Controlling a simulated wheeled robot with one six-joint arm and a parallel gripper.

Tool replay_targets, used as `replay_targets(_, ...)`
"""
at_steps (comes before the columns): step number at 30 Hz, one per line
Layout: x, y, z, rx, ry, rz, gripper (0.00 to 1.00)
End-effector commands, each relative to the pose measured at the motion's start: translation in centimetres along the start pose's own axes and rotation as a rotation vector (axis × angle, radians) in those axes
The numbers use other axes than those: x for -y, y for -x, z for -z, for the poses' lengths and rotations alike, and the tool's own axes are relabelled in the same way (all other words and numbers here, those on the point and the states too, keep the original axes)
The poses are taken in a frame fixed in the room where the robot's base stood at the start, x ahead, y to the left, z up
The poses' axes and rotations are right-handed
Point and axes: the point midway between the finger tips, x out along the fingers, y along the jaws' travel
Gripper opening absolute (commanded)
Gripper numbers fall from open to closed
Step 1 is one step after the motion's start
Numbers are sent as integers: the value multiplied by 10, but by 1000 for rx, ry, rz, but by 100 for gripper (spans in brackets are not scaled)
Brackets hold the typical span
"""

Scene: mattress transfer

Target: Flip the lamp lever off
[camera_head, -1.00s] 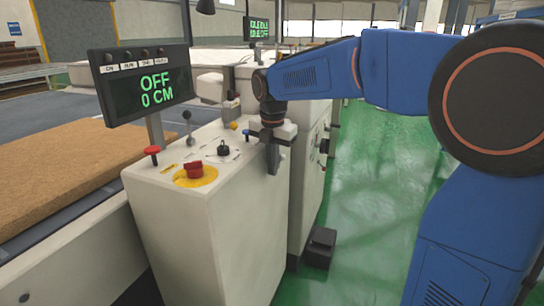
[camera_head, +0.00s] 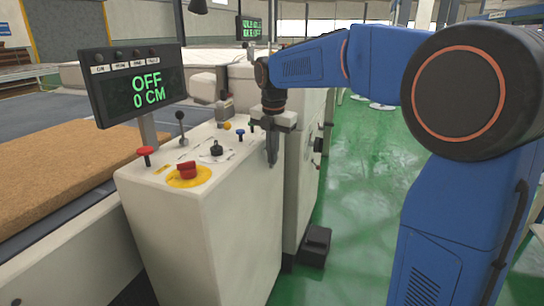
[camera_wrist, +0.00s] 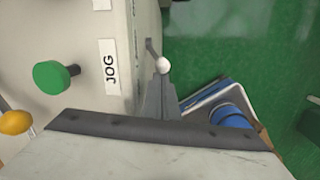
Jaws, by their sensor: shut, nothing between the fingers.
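A small lever with a white ball knob (camera_wrist: 163,65) sticks out past the console's side edge in the wrist view. No lamp label is readable, so I cannot tell for sure that this is the lamp lever. My gripper (camera_wrist: 161,78) is shut and empty, its fingertips right at the ball, touching or nearly so. In the head view my gripper (camera_head: 272,160) points down beside the right edge of the white console (camera_head: 185,235). The white-ball lever cannot be made out there. A different lever, with a dark ball (camera_head: 180,116), stands upright on the console top.
The console top also carries a red stop button (camera_head: 187,169), a black knob (camera_head: 216,148) and a display (camera_head: 140,84) reading OFF, 0 CM. A green button (camera_wrist: 52,77) and JOG label (camera_wrist: 110,68) lie left of my gripper. Green floor (camera_head: 365,190) is open at right.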

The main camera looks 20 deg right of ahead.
Motion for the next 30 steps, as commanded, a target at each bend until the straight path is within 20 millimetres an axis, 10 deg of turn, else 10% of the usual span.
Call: replay_targets(30,-8,14,-49,-237,-13,37,0)
